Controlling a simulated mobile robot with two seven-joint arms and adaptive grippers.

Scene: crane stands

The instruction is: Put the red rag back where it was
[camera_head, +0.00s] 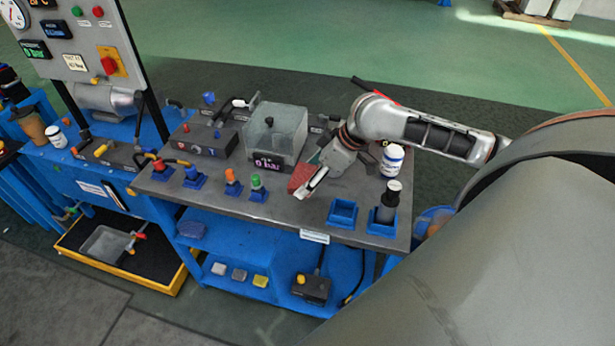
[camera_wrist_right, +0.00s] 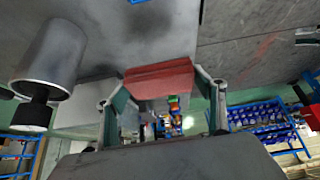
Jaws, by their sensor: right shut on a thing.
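The red rag (camera_head: 301,177) is at my right gripper (camera_head: 314,184), over the middle of the grey bench top (camera_head: 240,200). I cannot tell whether the rag touches the bench top. In the right wrist view the folded red rag (camera_wrist_right: 160,79) lies between the two fingers of my right gripper (camera_wrist_right: 160,90), which is shut on it. The gripper hides part of the rag in the head view. My left gripper does not show in the head view.
A clear box with a display (camera_head: 275,138) stands just left of the rag. Coloured connectors in blue holders (camera_head: 232,186) line the front edge. An empty blue holder (camera_head: 342,212), a dark bottle (camera_head: 388,203) and a white jar (camera_head: 392,160) stand to the right. Bare bench lies between.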

